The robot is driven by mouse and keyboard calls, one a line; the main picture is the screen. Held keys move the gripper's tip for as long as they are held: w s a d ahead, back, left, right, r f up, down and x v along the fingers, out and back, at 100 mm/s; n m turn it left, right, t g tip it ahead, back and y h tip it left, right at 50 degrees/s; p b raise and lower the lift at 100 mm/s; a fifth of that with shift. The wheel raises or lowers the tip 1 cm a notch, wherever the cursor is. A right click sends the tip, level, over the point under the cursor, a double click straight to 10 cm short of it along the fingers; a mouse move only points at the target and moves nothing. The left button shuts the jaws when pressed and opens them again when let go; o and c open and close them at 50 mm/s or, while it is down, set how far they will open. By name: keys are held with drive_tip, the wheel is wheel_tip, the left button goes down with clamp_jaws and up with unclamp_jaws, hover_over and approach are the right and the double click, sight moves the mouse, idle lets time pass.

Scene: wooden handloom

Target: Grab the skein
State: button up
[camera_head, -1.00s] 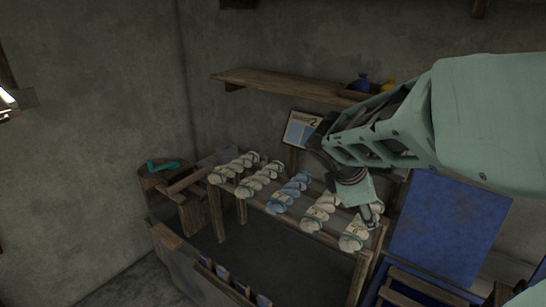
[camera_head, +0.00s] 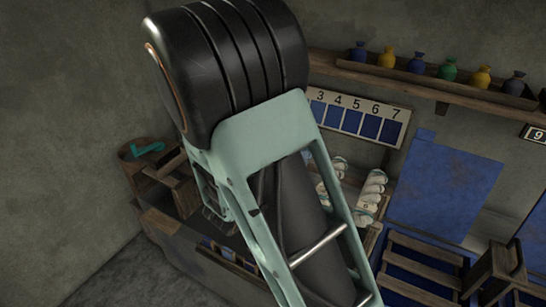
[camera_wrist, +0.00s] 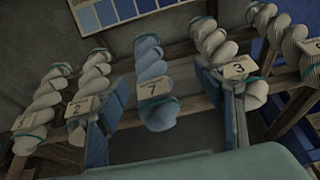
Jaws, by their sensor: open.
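Several twisted skeins lie side by side across a wooden rack in the wrist view. The middle one is a pale blue skein (camera_wrist: 152,68) with a tag reading 7. White skeins flank it: one tagged 2 (camera_wrist: 92,82) to its left and one tagged 3 (camera_wrist: 212,42) to its right. My gripper (camera_wrist: 168,103) is open and empty, its fingers apart on either side of the blue skein's near end. I cannot tell how far above the rack they are. In the head view my arm hides the gripper and most skeins; a white skein (camera_head: 371,196) shows to its right.
A chart of blue shades (camera_head: 358,118) stands behind the rack. A shelf (camera_head: 420,84) with several bottles runs along the wall. A blue cloth (camera_head: 446,190) hangs to the right. A teal object (camera_head: 148,148) lies at the left.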

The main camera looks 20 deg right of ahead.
drive_tip(key=shift+w+a+f+n+t, duration=0.2)
drive_tip(key=shift+a+f, duration=0.05)
drive_tip(key=shift+a, duration=0.2)
drive_tip(key=shift+w+a+f+n+t, duration=0.2)
drive_tip(key=shift+a, duration=0.25)
drive_tip(key=shift+y, duration=0.3)
drive_tip(key=x, duration=0.5)
drive_tip(key=shift+d+f, duration=0.1)
drive_tip(key=shift+f, duration=0.05)
drive_tip(key=shift+p+x, duration=0.8)
drive_tip(key=shift+x, duration=1.85)
drive_tip(key=shift+d, duration=0.15)
drive_tip(key=c, duration=1.4)
drive_tip(key=shift+o, duration=0.2)
